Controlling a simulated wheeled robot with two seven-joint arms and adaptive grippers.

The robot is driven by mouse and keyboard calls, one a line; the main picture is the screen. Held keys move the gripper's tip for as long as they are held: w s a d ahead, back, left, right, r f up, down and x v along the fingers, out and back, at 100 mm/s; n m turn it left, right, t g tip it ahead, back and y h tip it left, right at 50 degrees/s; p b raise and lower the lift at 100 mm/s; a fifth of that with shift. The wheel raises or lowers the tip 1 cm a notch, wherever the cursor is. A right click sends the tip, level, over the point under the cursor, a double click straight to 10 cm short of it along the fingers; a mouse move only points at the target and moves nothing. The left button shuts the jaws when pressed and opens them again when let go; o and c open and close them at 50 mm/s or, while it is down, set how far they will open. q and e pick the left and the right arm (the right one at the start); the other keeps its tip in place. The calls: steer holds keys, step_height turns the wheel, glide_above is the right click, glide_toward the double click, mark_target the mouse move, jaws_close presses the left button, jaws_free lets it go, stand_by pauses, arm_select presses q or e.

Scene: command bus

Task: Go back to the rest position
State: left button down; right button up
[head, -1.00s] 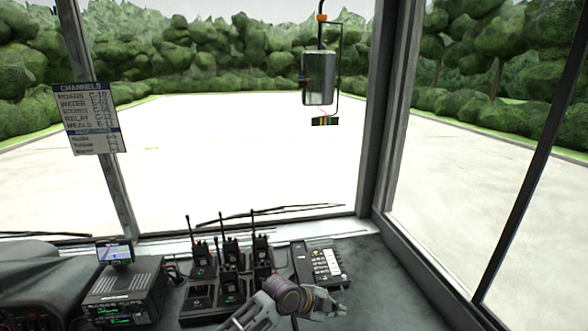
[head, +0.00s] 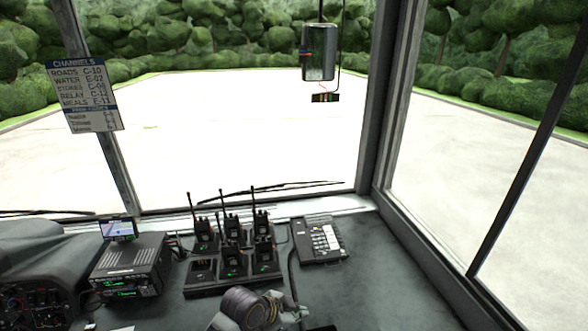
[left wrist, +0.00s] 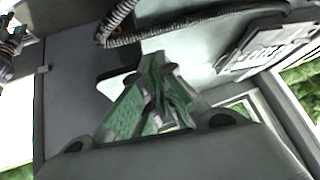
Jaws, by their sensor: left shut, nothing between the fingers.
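My left arm comes in at the bottom middle of the head view, and its gripper (head: 292,311) is partly cut off by the bottom edge. The gripper is low in front of the radio rack and below the desk phone, apart from both. In the left wrist view the green-padded fingers (left wrist: 158,95) are closed together with nothing between them.
A charger rack (head: 204,290) with several handheld radios stands on the dashboard. A desk phone (head: 318,241) with a dark cord is to its right. A radio unit (head: 129,268) with a small screen is to its left. The dashboard at right is clear.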

arm_select(q)
steer(key=s+a+f+n+g+y, duration=0.1)
steer(key=s+a+n+y, duration=0.2)
steer(key=s+a+n, duration=0.65)
steer(key=s+a+f+n+y, duration=0.1)
steer(key=s+a+n+y, duration=0.15)
steer(key=s+a, duration=0.75)
steer(key=w+a+f+g, duration=0.1)
steer(key=a+f, duration=0.1)
steer(key=f, duration=1.4)
steer(key=w+a+f, duration=0.1)
steer(key=a+f, duration=0.1)
steer(key=f, duration=1.4)
steer(key=s+a+f, duration=0.1)
steer(key=s+f, duration=0.9)
steer(key=s, duration=0.1)
steer(key=s+a+f+g, duration=0.1)
steer(key=s+a+f, duration=0.1)
steer(key=s+f, duration=0.8)
steer(key=shift+s+a+f+m+g+y, duration=0.15)
steer(key=shift+s+a+m+g+y, duration=0.25)
steer(key=shift+s, duration=0.35)
arm_select(e)
steer(key=shift+s+a, duration=0.2)
steer(key=shift+a, duration=0.95)
